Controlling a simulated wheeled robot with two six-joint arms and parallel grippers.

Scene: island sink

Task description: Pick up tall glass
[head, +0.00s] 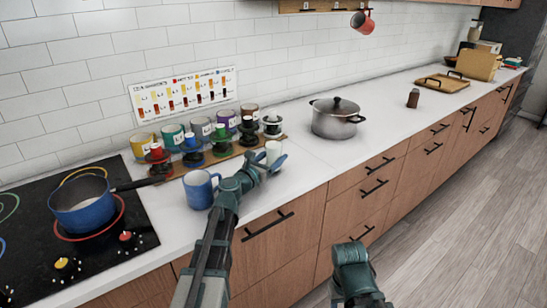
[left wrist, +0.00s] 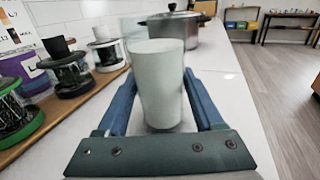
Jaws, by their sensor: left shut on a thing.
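The tall glass (left wrist: 160,85) is pale, whitish and slightly tapered, and stands upright between the two blue fingers of my left gripper (left wrist: 161,105). The fingers press on its sides, and the gripper is shut on it. In the head view the glass (head: 273,150) shows above the white counter near its front edge, partly hidden by my left gripper (head: 270,163). I cannot tell whether its base touches the counter. Part of my right arm shows at the bottom of the head view, but its fingers do not show.
A blue mug (head: 200,190) stands left of my left gripper. Behind are a wooden board (head: 222,157) with several coloured mugs and stands. A steel pot (head: 335,120) stands to the right, and a blue saucepan (head: 82,208) is on the stove. The counter right of the pot is mostly clear.

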